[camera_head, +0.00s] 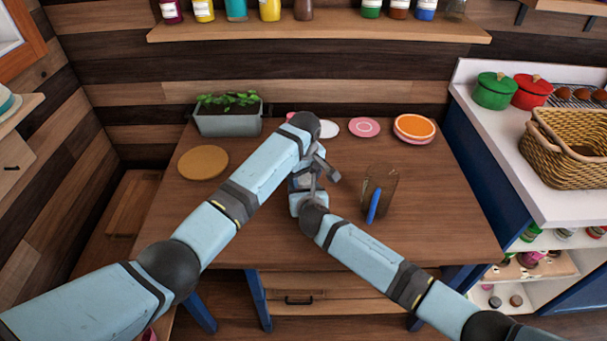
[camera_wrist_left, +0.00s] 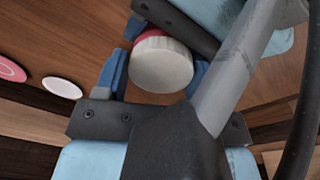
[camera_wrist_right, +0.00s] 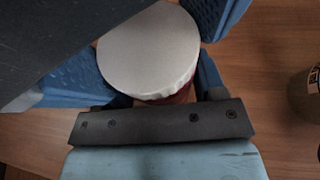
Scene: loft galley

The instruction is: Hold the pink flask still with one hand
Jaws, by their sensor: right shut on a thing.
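The pink flask shows mostly as its round white lid (camera_wrist_left: 162,66) in the left wrist view, with a strip of pink at the lid's edge. In the right wrist view the white lid (camera_wrist_right: 148,50) hides most of the body. In the head view my arms hide the flask. My right gripper (camera_wrist_right: 158,80) is shut on the flask, its fingers on either side below the lid. My left gripper (camera_wrist_left: 155,78) is open, with its blue fingers on either side of the lid and a gap at the left finger.
A clear holder (camera_head: 388,184) with a blue item (camera_head: 374,206) stands right of my grippers. A planter (camera_head: 228,122), a round tan board (camera_head: 203,163), a pink plate (camera_head: 364,127) and an orange plate (camera_head: 414,126) lie farther back. The table's front left is clear.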

